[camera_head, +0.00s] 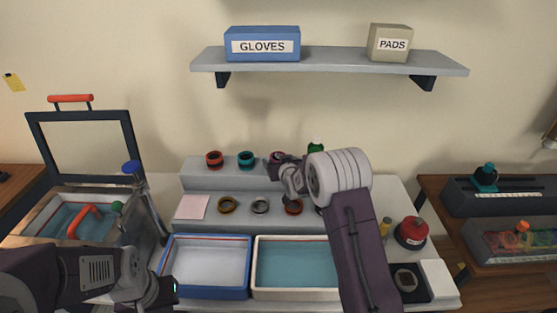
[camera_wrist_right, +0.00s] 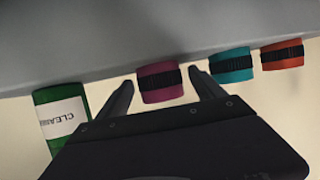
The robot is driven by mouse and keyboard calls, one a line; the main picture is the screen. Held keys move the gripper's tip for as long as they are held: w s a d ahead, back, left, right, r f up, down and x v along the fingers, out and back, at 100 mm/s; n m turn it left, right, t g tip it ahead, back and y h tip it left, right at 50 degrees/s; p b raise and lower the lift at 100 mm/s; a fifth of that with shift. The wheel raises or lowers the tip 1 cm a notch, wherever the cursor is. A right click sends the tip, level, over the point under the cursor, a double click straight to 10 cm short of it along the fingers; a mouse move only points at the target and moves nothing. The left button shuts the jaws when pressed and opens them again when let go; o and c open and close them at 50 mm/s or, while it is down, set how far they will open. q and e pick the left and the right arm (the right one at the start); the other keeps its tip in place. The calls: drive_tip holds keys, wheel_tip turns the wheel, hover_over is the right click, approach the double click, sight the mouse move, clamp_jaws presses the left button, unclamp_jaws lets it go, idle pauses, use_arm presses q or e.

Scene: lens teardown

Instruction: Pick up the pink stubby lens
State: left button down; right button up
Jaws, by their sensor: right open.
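The pink stubby lens (camera_wrist_right: 159,83), with a black ribbed band, stands on the upper step of the riser. In the right wrist view it sits between the two spread fingers of my right gripper (camera_wrist_right: 163,92), with gaps on both sides. In the head view the pink lens (camera_head: 277,156) is partly covered by my right gripper (camera_head: 280,168), which reaches the step from the front. My left gripper (camera_head: 168,290) is low at the left, and its fingers are hard to make out.
A teal lens (camera_wrist_right: 231,65) and a red lens (camera_wrist_right: 282,54) stand in line beside the pink one. A green cleaner bottle (camera_wrist_right: 61,118) stands close on its other side. Rings lie on the lower step. A blue tray (camera_head: 248,285) and a cream tray (camera_head: 296,295) are in front.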

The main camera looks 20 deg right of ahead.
drive_tip(key=shift+w+f, duration=0.35)
drive_tip(key=shift+w, duration=0.3)
drive_tip(key=shift+s+r, duration=0.1)
drive_tip(key=shift+s, duration=0.05)
drive_tip(key=shift+c, duration=1.2)
drive_tip(key=c, duration=1.4)
drive_tip(key=shift+o, duration=0.2)
wheel_tip(320, 180, up, 18)
drive_tip(key=shift+p, duration=0.35)
